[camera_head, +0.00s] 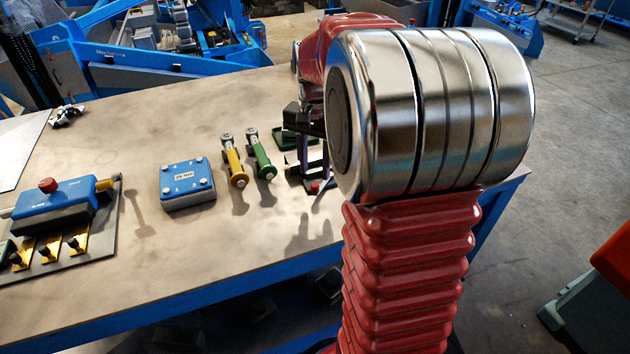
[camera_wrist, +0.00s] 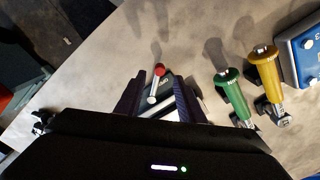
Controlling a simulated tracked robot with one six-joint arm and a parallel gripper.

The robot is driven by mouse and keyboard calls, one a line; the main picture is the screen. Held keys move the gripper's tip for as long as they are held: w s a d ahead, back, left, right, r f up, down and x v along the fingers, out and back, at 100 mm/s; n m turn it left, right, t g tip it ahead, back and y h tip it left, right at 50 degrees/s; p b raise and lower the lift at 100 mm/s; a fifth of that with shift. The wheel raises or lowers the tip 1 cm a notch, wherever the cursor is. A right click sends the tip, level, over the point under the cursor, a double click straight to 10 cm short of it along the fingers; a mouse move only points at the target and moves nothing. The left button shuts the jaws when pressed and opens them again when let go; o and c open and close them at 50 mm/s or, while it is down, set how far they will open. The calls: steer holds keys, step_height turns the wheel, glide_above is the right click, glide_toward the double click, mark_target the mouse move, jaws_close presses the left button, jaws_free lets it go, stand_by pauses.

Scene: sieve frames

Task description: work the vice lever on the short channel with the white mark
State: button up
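A vice lever, a pale rod with a red ball knob (camera_wrist: 159,70), shows in the wrist view between the two fingers of my gripper (camera_wrist: 158,90). The fingers are spread, with gaps on both sides of the rod, so I see no grip on it. In the head view the red knob (camera_head: 315,187) shows near the table's right side, below my gripper, which my arm partly hides. I cannot make out the channel or tell which mark is the white one.
The green-handled tool (camera_wrist: 233,97) and yellow-handled tool (camera_wrist: 268,80) stand close to the right of my gripper in the wrist view. A blue studded block (camera_head: 187,184) is beyond them. A blue fixture (camera_head: 55,208) is at far left. The table's front middle (camera_head: 200,250) is clear.

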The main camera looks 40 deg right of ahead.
mark_target(315, 184)
steer(key=shift+f, duration=2.65)
jaws_close()
